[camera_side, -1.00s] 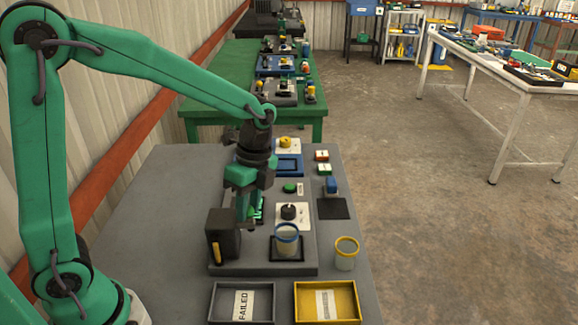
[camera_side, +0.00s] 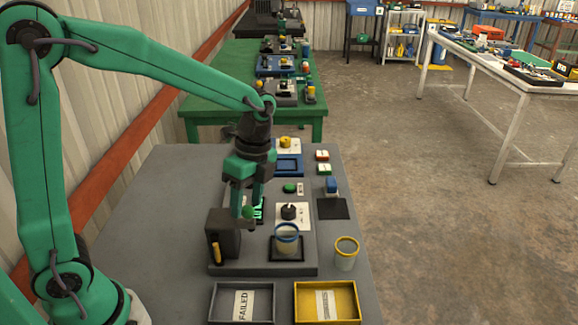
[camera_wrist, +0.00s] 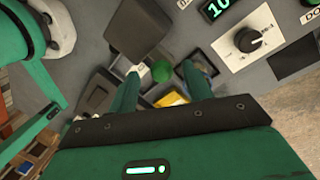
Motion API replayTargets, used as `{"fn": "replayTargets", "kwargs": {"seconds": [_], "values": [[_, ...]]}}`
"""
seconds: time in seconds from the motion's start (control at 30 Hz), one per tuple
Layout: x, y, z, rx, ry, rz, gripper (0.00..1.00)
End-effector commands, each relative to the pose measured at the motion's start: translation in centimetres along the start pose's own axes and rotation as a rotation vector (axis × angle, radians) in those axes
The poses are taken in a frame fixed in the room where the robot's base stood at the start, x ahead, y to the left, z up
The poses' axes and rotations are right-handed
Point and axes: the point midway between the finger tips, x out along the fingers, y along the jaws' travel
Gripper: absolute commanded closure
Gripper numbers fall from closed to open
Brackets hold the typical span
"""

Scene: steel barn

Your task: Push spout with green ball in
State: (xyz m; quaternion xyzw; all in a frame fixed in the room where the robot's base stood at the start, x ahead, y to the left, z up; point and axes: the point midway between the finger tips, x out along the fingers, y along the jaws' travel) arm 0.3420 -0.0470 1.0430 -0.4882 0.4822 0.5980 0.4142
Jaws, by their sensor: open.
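The green ball (camera_side: 248,212) sits at the end of the spout beside the dark dispenser box (camera_side: 222,236), which has a yellow handle. In the wrist view the ball (camera_wrist: 161,70) shows between my two fingers, with visible space on each side. My gripper (camera_side: 246,206) is open and points down at the ball. I cannot tell whether a finger touches it. The spout's arm is mostly hidden by the ball and fingers. The dispenser box (camera_wrist: 138,28) fills the upper middle of the wrist view.
A blue-rimmed cup (camera_side: 286,240) stands on a dark square right of the dispenser. A yellow-rimmed cup (camera_side: 346,254) is farther right. A black knob (camera_side: 289,211) and a lit display (camera_wrist: 217,6) are close by. A FAILED tray (camera_side: 215,302) and a yellow tray (camera_side: 355,302) are in front.

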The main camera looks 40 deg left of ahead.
Motion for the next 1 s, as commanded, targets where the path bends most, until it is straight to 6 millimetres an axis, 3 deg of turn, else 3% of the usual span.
{"fn": "replayTargets", "kwargs": {"seconds": [0.5,1.0], "values": [[-5.9,0.0,0.1,-0.002,0.0,0.001,0.5],[-6.5,0.1,0.1,-0.007,0.001,-0.002,0.5]]}}
